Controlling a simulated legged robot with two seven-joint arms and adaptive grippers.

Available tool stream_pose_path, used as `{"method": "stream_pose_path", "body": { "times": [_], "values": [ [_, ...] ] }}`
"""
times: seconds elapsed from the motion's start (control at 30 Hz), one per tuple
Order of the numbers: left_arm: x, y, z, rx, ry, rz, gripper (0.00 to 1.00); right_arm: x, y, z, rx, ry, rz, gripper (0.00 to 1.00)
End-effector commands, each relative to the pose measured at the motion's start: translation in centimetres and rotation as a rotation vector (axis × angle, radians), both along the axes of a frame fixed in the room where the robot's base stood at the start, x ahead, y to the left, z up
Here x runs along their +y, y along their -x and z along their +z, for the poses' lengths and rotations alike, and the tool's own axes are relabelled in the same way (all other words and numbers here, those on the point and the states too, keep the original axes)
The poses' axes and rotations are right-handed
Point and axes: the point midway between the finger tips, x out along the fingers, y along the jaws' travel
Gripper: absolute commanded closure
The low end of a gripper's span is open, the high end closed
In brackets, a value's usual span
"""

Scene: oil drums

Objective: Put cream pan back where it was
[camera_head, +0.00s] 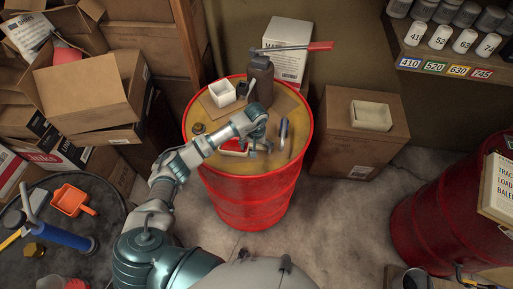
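A cream pan (371,115), shallow and square, sits on top of a closed cardboard box to the right of the middle red drum (256,196). A smaller white square tub (222,93) stands on the drum's yellowish top at the back left. My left gripper (261,146) is over the front middle of this drum top, pointing down, with its fingers apart and nothing seen between them. It is well to the left of the cream pan and apart from it. A red and white item (235,148) is partly hidden by my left arm. My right gripper is out of view.
A white carton (288,50) stands behind. A dark round top (60,235) holds an orange scoop (73,200). Another red drum (445,225) is at right.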

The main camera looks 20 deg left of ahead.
Motion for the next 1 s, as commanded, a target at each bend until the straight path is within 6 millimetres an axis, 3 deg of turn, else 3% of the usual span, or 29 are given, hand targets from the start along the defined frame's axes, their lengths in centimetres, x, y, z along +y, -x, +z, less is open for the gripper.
{"method": "stream_pose_path", "body": {
  "times": [0.27, 0.37, 0.7, 1.0],
  "values": [
    [-0.2, 0.0, 0.6, -0.001, 0.0, -0.001, 0.0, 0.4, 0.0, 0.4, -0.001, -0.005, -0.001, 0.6],
    [-0.1, -0.1, 2.0, -0.004, 0.0, 0.0, 0.0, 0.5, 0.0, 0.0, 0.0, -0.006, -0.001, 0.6],
    [-0.1, 0.0, 9.5, -0.004, 0.0, 0.0, 0.0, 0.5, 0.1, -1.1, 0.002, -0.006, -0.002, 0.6],
    [-0.1, 0.1, 12.2, 0.0, 0.0, 0.0, 0.0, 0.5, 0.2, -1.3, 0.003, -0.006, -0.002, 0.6]
  ]
}}
